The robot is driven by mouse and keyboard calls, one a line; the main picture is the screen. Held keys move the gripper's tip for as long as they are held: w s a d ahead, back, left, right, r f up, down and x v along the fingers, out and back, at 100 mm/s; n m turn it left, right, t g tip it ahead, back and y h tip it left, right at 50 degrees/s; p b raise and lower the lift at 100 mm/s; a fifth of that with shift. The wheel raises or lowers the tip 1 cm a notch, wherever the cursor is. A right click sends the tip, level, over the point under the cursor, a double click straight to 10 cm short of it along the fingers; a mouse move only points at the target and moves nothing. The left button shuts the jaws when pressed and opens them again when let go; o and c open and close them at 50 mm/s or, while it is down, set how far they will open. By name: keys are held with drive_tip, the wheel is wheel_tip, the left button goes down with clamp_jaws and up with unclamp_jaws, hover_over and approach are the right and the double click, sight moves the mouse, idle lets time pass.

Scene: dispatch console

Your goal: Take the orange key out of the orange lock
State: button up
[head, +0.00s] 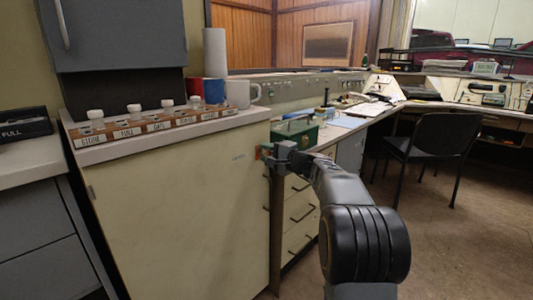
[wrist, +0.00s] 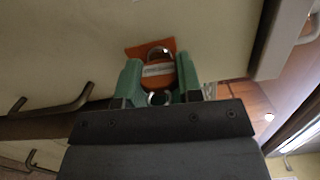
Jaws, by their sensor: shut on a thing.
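The orange lock (wrist: 136,51) is on the cream cabinet face in the wrist view, with a curved metal shackle and a pale label. In the head view only a small orange patch of the lock (head: 264,149) shows beside my gripper (head: 277,158). In the wrist view, the green fingers of my gripper (wrist: 159,75) are at either side of the orange key (wrist: 158,83), shut on it at the lock. A metal ring shows between the fingers. The key and lock overlap in view, so I cannot tell how deep the key sits.
A wooden rack (head: 150,127) with labelled slots and several white-topped items lies on the cabinet top. Mugs (head: 241,93) stand behind it. A green box (head: 296,134) is behind my gripper. A drawer handle (wrist: 62,103) sticks out left of the fingers. A chair (head: 433,138) stands right.

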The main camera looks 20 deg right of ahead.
drive_tip(key=shift+v, duration=1.6)
idle(1.7)
drive_tip(key=shift+s+a+v, duration=0.1)
drive_tip(key=shift+a+v, duration=0.05)
drive_tip(key=shift+v, duration=1.3)
drive_tip(key=shift+s+a+v, duration=0.1)
drive_tip(key=shift+a+v, duration=0.1)
drive_tip(key=shift+v, duration=1.25)
drive_tip(key=shift+a, duration=0.1)
drive_tip(key=s+a+f+n+g+y+p, duration=0.25)
drive_tip(key=a+f, duration=0.45)
drive_tip(key=f, duration=0.6)
drive_tip(key=s+a+f+n+g+y+p, duration=0.2)
drive_tip(key=s+a+f+g+y+p, duration=0.15)
drive_tip(key=a+f, duration=0.7)
drive_tip(key=d+r+t+p, duration=0.1)
drive_tip(key=d+r+p, duration=0.2)
drive_tip(key=r+p, duration=2.6)
drive_tip(key=p, duration=0.7)
drive_tip(key=shift+s+p, duration=0.25)
drive_tip(key=shift+p, duration=0.05)
